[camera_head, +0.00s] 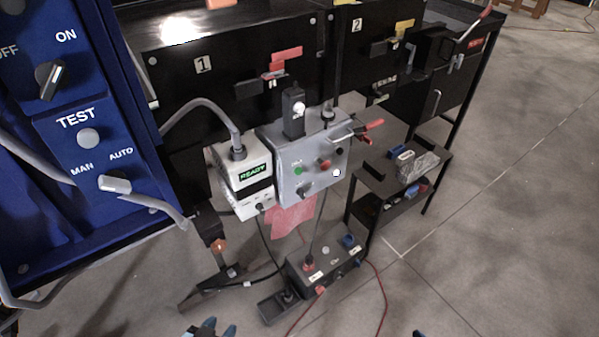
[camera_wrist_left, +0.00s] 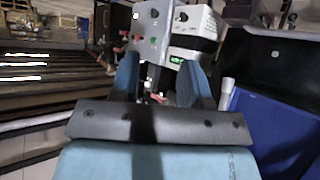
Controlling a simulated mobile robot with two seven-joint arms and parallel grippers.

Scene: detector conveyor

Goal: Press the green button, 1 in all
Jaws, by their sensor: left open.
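The green button (camera_head: 298,170) is on the front of a grey control box (camera_head: 315,155), left of a red button (camera_head: 325,163). In the left wrist view the green button (camera_wrist_left: 153,40) shows small on the grey box (camera_wrist_left: 150,22), ahead of my fingertips. My left gripper (camera_head: 211,330) shows only as blue fingertips at the bottom edge of the head view, well below and apart from the box. In the left wrist view its two blue fingers (camera_wrist_left: 158,84) are spread with nothing held between them. A small dark tip (camera_head: 420,334) at the bottom edge may be my right gripper.
A white READY unit (camera_head: 243,180) stands left of the grey box. A blue panel (camera_head: 85,120) fills the left. A low black stand (camera_head: 365,180) is at right. A dark pedal-like box (camera_head: 325,262) and cables lie on the floor. The floor at right is clear.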

